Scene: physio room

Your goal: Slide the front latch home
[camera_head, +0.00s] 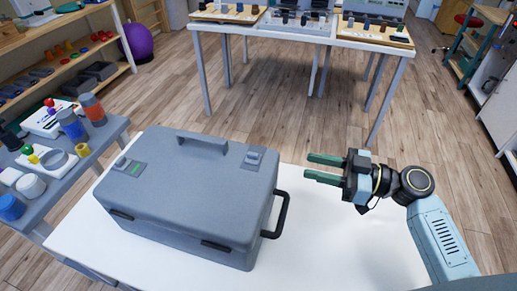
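A grey case (190,195) lies closed on a white table (335,245). Its top carries a fitting with a green part (133,168) at the left and a grey latch-like fitting (254,158) at the right. Two dark pieces, one left (122,214) and one right (216,246), sit on the near side. I cannot tell which is the front latch, nor its slide position. My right gripper (324,169) is right of the case, apart from it. Its green fingers point left with an empty gap between them. My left gripper is out of view.
A grey handle (202,143) rises from the case top, and a black handle (281,215) sticks out on its right side. A side table (45,218) with bottles and jars stands left. The white table is clear right of the case.

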